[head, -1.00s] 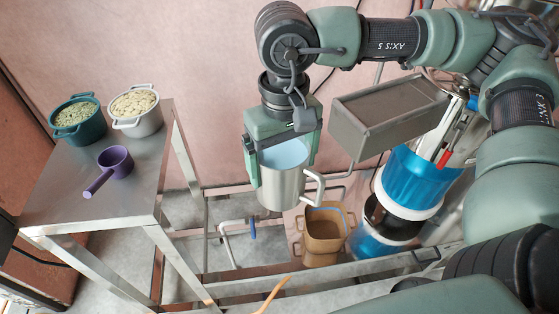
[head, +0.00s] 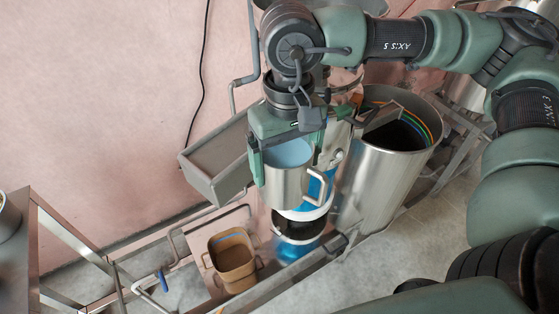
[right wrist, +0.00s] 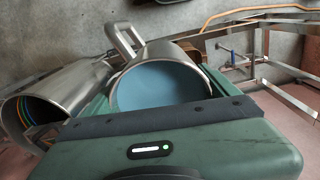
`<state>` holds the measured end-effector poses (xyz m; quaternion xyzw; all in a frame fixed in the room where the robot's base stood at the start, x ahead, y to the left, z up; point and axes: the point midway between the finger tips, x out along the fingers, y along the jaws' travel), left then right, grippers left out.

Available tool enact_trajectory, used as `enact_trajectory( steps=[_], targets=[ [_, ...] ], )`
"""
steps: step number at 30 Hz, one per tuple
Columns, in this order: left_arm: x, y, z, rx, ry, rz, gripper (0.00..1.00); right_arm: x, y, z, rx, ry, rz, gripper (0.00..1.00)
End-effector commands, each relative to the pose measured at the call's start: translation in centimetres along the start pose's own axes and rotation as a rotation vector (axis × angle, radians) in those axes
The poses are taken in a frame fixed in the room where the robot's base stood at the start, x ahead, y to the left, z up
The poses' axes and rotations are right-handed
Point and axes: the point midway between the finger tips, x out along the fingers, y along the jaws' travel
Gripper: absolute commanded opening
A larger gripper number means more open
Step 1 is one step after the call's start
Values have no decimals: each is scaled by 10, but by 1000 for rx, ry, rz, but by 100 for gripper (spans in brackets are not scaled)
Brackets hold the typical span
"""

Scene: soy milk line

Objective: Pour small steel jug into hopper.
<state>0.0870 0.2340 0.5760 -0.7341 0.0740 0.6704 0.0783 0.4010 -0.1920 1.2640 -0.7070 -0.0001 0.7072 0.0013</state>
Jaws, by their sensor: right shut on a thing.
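The small steel jug (head: 287,185) is upright in my right gripper (head: 287,152), which is shut on it with a finger on either side. Its handle points right, and a flat pale blue surface shows inside. In the right wrist view the jug (right wrist: 196,72) shows its handle at the top and the same blue inside. A rectangular grey steel trough (head: 215,180), which looks like the hopper, is just left of the jug in the head view. The gripper and jug cover its right end. Whether the jug is over it I cannot tell. My left gripper is not in view.
A tall open steel tank (head: 385,175) with coloured rings inside stands right of the jug. A blue and white machine (head: 296,248) is below it, partly hidden. A brown container (head: 233,262) stands lower left. A steel table frame (head: 75,245) is at the left edge.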

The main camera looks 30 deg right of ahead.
Motion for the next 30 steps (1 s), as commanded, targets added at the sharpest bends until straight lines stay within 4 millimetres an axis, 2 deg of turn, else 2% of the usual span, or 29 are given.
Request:
enact_trajectory(
  steps=[1, 3, 6, 24, 30],
  targets=[
    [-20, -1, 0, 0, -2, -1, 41, -21, 0, -1, 0, 4, -1, 16],
    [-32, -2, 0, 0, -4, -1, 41, -33, 0, -1, 0, 4, -1, 16],
    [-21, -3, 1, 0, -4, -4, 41, -20, -3, 0, -13, -2, 0, 16],
    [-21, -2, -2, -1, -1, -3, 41, -21, 0, 0, 0, 1, -3, 16],
    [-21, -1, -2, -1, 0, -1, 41, -39, 4, -14, 188, 6, -2, 16]
  ],
)
